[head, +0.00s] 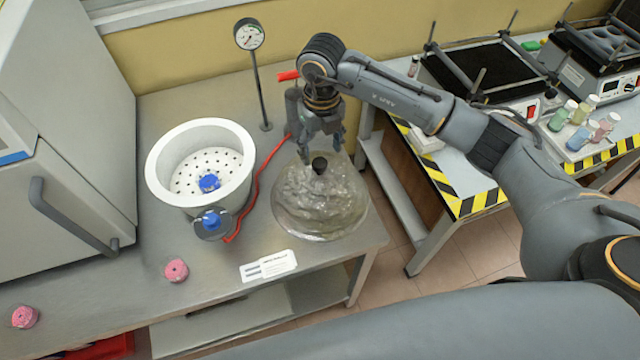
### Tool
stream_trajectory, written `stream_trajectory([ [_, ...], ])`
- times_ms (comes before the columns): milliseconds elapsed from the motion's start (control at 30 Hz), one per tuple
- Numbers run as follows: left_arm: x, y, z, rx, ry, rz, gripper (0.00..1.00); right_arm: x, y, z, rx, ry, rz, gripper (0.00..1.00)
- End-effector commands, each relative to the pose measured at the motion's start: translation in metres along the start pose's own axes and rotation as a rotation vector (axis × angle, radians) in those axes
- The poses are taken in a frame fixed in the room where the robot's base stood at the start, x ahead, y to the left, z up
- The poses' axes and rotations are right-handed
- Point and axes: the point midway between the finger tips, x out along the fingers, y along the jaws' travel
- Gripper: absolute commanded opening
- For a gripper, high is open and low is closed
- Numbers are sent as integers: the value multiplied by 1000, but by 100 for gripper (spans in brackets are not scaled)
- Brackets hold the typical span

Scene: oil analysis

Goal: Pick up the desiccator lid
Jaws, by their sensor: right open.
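The desiccator lid (318,205) is a clear glass dome with a dark knob (319,165) on top. It rests on the grey bench near its right edge. The white desiccator base (161,190) stands open to its left, with a perforated plate and a blue item inside. My right gripper (321,150) is open and points down just above and behind the knob. From this angle I cannot tell whether the fingers touch the knob. My left gripper is not in view.
A gauge on a stand (249,37) rises behind the base. A red hose (258,190) runs between base and lid. A label card (268,266) and a pink roll (176,270) lie in front. A grey oven (60,150) stands left. A striped-edge table (461,205) stands right.

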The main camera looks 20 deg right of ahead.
Motion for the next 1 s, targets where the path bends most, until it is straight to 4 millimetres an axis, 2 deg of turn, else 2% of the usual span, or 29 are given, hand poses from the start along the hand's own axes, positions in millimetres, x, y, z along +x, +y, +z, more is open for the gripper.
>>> stream_trajectory([
  [133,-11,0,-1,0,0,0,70,9,2,-1,1,4,1,61],
  [267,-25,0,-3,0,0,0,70,27,4,-2,0,6,0,61],
  [433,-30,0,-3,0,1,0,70,49,4,-2,0,2,1,61],
  [700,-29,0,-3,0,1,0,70,54,4,-1,-1,-1,1,61],
  [767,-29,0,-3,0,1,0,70,54,4,-1,-1,0,1,51],
  [1000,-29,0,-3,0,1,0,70,54,4,-1,-1,0,0,2],
])
